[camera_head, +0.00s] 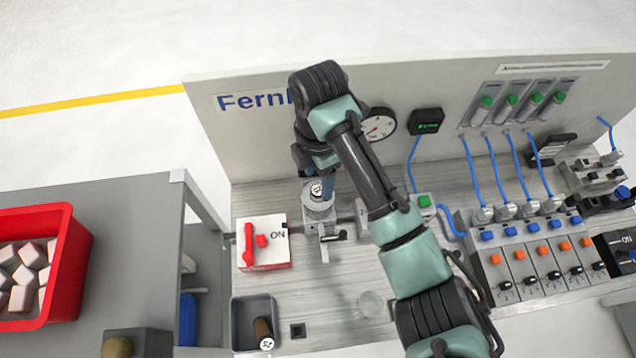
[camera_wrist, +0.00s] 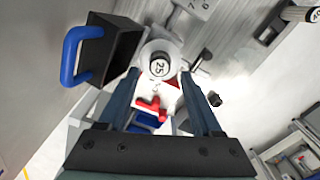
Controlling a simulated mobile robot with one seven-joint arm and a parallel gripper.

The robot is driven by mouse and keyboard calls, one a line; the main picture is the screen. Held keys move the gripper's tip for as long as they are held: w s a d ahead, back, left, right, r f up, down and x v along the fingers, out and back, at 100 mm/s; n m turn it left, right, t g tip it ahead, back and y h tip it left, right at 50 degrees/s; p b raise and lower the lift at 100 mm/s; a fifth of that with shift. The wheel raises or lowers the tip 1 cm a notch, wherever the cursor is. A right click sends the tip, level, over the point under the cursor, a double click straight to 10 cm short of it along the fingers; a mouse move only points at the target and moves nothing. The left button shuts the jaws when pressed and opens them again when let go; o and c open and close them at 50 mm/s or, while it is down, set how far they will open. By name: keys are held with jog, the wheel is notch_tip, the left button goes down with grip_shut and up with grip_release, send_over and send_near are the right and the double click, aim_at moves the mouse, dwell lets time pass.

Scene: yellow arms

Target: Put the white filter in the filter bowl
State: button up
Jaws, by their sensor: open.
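A pale round piece with a dark-ringed "25" end (camera_wrist: 158,66), apparently the white filter, stands upright between my fingers in the wrist view. In the head view its labelled top (camera_head: 316,189) shows at a pale round holder (camera_head: 318,207) on the bench; I cannot tell whether this holder is the filter bowl. My gripper (camera_head: 317,178) is open above it, its blue-grey fingers (camera_wrist: 160,82) on either side with no clear contact. A clear round dish-like thing (camera_head: 370,304) lies on the bench. A brown filter with a white end (camera_head: 264,333) lies in a grey tray (camera_head: 238,325).
A white switch box with a red handle (camera_head: 262,242) stands just left of the holder. The panel with a gauge (camera_head: 377,125) rises behind. Valves and blue hoses (camera_head: 520,255) fill the right side. A red bin of pale blocks (camera_head: 65,265) stands left. The front middle bench is mostly clear.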

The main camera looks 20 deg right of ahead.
notch_tip(320, 180, up, 9)
jog(key=p, duration=0.1)
jog(key=w+a+r+m+t+y, duration=0.2)
jog(key=w+a+r+m+t, duration=0.1)
jog(key=w+a+r+t, duration=0.8)
jog(key=w+a+r+m+t+y, duration=0.15)
jog(key=a+r, duration=0.25)
jog(key=r, duration=0.5)
jog(key=a+r+m+t, duration=0.3)
jog(key=r, duration=0.6)
jog(key=s+d+r+m+t+h, duration=0.1)
jog(key=s+d+r+m+t, duration=0.1)
jog(key=s+r+m+t, duration=0.4)
jog(key=s+d+r+m+t+h, duration=0.2)
jog(key=s+r+m+t, duration=0.3)
jog(key=s+r, duration=0.6)
notch_tip(320, 180, up, 5)
jog(key=shift+s+r+m+t, duration=0.1)
jog(key=shift+s+m+t, duration=0.25)
jog(key=shift+s+t, duration=0.1)
jog(key=shift+h, duration=0.25)
